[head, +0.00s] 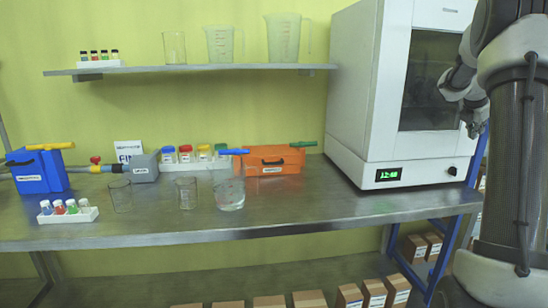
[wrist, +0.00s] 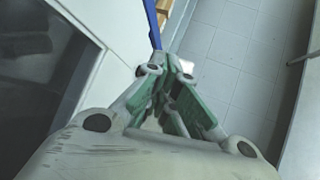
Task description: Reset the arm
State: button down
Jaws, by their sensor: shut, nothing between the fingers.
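My gripper (head: 475,125) hangs pointing down at the right of the head view, in front of the white oven-like cabinet (head: 350,90) near its window's right edge. In the wrist view my gripper (wrist: 170,72) has its green-padded fingers close together, with nothing seen between them. It is apart from the bench and its glassware. My arm stands at the right edge of the head view, bent, with the wrist beside the cabinet.
The steel bench (head: 300,213) holds glass beakers (head: 229,192), a vial rack (head: 68,214), a blue device (head: 38,171) and an orange device (head: 272,159). A shelf (head: 190,70) carries measuring jugs. Boxes (head: 373,293) stand below. Floor (wrist: 235,75) is clear under my gripper.

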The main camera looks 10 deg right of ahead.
jog(key=s+a+f+m+g+y, duration=0.2)
jog(key=s+a+f+m, duration=0.2)
jog(key=s+f+m, duration=0.25)
jog(key=s+a+m+y, duration=0.1)
jog(key=s+a+m, duration=0.3)
jog(key=s+a, duration=0.5)
jog(key=s+a+r+m+t+y, duration=0.1)
jog(key=s+a+m, duration=0.3)
jog(key=s+a, duration=0.5)
jog(key=s+a+r+m+t+y, duration=0.1)
jog(key=s+a+m+y, duration=0.2)
jog(key=s+a, duration=0.7)
jog(key=a+m, duration=0.1)
jog(key=a, duration=0.8)
jog(key=shift+r+m, duration=0.1)
jog(key=shift+m, duration=0.15)
